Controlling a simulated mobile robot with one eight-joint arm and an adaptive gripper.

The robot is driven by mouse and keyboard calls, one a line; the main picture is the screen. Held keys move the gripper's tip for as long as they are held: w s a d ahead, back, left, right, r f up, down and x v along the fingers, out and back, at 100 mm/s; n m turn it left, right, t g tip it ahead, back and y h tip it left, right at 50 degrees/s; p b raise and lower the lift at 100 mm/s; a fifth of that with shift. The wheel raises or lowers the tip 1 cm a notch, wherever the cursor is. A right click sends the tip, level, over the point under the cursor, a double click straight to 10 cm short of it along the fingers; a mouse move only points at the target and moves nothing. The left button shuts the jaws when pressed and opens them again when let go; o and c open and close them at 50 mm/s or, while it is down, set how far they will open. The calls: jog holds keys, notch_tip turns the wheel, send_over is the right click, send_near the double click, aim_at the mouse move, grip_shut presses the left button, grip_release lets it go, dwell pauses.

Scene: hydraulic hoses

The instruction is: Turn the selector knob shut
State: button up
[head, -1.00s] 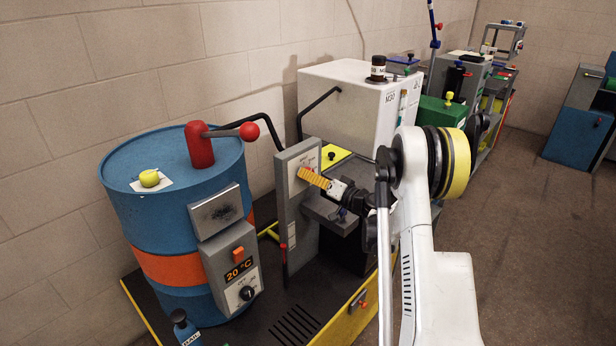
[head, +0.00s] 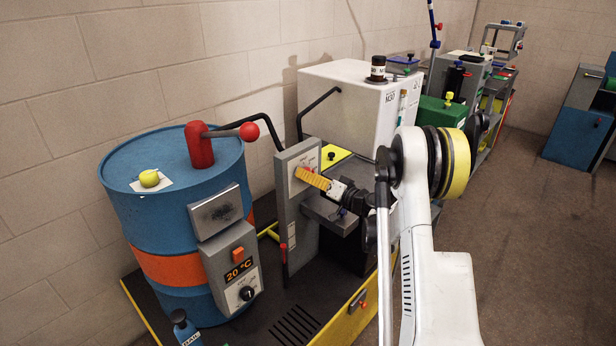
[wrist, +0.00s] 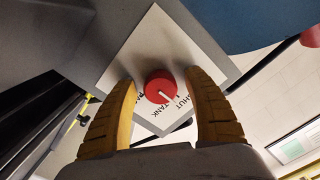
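The selector knob (wrist: 161,87) is a red round knob with a white pointer line, on a pale label plate (wrist: 150,45). In the wrist view the line slants toward the lower right, near the word SHUT; TANK is printed below the knob. My gripper (wrist: 161,82) is open, with one yellow finger on each side of the knob and a visible gap on both sides. In the head view my gripper (head: 299,174) reaches the label on the upright grey panel (head: 284,200), and its fingers largely hide the knob.
A blue drum (head: 130,190) with a red-balled lever (head: 249,131) stands left of the panel. A grey ledge (head: 330,214) sits just below my gripper. A white cabinet (head: 345,95) is behind. Open floor (head: 520,240) lies to the right.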

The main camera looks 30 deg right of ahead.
jog(key=v, duration=1.2)
jog(key=shift+r, duration=0.1)
jog(key=s+a+r+n+g, duration=0.1)
jog(key=s+a+r+g, duration=0.2)
jog(key=a, duration=0.6)
jog(key=s+a+r+n+g, duration=0.15)
jog(key=a+r+g, duration=0.25)
jog(key=a, duration=0.6)
jog(key=s+a+g+h, duration=0.1)
jog(key=s+a+h, duration=0.2)
jog(key=s, duration=0.8)
jog(key=s+a+n+g+h, duration=0.1)
jog(key=s+a+h, duration=0.2)
jog(key=s, duration=0.9)
jog(key=shift+a+g, duration=0.2)
jog(key=shift+g, duration=0.2)
